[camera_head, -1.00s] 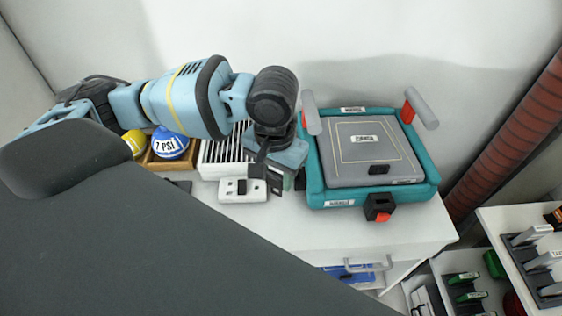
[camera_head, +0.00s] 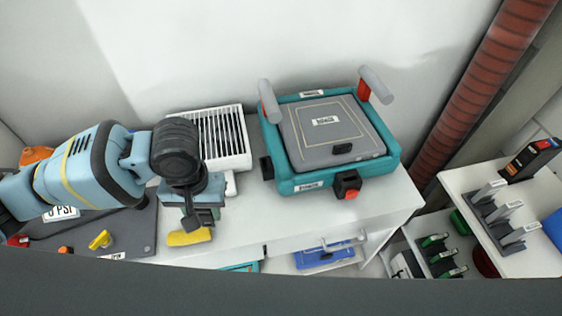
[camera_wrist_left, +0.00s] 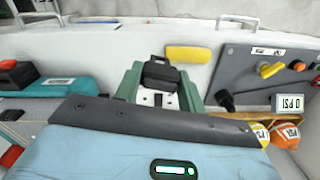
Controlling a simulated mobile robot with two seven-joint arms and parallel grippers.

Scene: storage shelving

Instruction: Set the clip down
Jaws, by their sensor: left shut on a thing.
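My left gripper (camera_head: 203,218) comes in from the left and points down over the front part of the white cabinet top. It is shut on a small black clip (camera_wrist_left: 162,75), which shows between the green fingers in the left wrist view. In the head view the gripper largely hides the clip. A yellow bar (camera_head: 189,237) lies near the front edge, just below the gripper in the picture; the wrist view shows it apart from the clip. I cannot tell the exact gap between the clip and the surface. My right gripper is not in view.
A teal case (camera_head: 391,166) with a grey lid stands right of the gripper. A white slatted rack (camera_head: 239,163) is behind. A dark grey panel (camera_head: 135,228) with a yellow knob lies left. The front edge (camera_head: 280,240) is close, with drawers below. A red ribbed pipe (camera_head: 470,90) rises at right.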

